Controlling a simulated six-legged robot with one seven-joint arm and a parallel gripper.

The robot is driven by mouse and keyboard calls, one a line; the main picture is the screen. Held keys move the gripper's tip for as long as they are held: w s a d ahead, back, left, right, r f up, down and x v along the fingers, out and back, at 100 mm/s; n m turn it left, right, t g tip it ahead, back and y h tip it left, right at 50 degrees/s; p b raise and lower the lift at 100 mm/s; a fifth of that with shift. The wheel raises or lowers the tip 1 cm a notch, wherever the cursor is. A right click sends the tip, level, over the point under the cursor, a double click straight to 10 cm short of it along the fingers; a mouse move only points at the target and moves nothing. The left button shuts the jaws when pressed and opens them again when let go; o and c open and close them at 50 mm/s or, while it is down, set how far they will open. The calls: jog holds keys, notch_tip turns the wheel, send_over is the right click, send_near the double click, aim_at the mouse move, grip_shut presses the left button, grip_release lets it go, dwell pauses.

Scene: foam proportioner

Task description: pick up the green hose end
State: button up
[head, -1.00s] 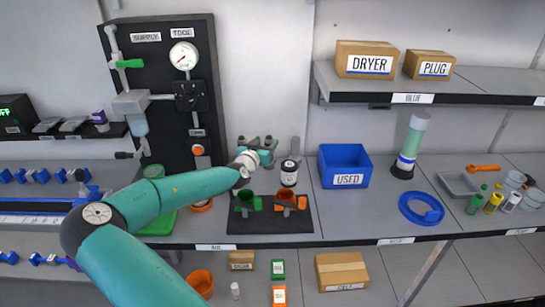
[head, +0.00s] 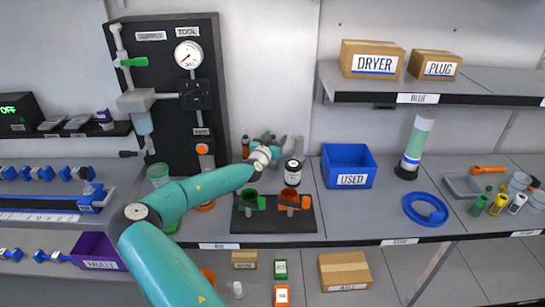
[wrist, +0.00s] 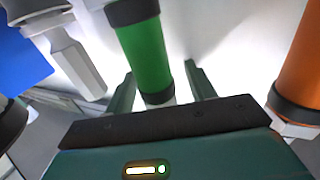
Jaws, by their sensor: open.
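The green hose end (wrist: 145,55) is a green cylinder with black bands, seen in the wrist view. It stands between the two teal fingers of my gripper (wrist: 160,88), which are apart on either side of it. I see a gap at each side and no clear contact. In the head view my gripper (head: 270,150) is over the shelf at the back wall, and the green hose end is hidden or too small to make out there.
An orange cylinder (wrist: 303,65) with a black band is close at the right in the wrist view. A grey metal fitting (wrist: 75,55) is at its left. In the head view a black-and-white jar (head: 292,172), a black stand with green and orange cups (head: 273,222) and a blue USED bin (head: 348,165) are nearby.

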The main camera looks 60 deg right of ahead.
grip_shut()
jog(key=shift+r, duration=0.15)
